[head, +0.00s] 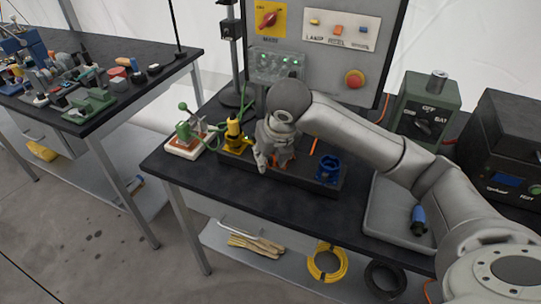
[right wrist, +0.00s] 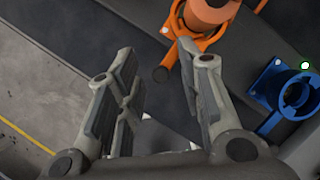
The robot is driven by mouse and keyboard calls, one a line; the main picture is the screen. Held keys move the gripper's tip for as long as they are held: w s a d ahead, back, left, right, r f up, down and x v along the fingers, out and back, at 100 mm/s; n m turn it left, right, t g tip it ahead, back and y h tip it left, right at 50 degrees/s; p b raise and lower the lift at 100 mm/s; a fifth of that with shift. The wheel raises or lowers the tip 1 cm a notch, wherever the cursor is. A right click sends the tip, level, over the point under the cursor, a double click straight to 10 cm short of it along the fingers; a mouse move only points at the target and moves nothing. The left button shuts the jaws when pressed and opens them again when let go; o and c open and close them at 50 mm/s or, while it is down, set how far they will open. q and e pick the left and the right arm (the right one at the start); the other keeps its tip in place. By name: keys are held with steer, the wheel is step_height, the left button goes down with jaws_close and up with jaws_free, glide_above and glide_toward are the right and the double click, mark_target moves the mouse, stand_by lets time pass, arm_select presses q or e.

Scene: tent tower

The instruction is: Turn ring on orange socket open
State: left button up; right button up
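The orange socket (right wrist: 200,43) is at the top of the right wrist view, with an orange cylindrical part (right wrist: 214,10) rising from it. A dark rounded handle end (right wrist: 164,73) sticks out from its side toward the space between my fingers. Whether a finger touches the socket is unclear. My left gripper is not in view.
A blue socket (head: 328,169) stands right of my gripper and a yellow one (head: 234,134) stands left, on the same dark strip. A control panel (head: 330,45) rises behind. A grey tray (head: 390,225) holds a blue-handled item (head: 418,220). The bench front is clear.

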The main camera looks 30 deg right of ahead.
steer(key=v, duration=1.2)
stand_by(0.3)
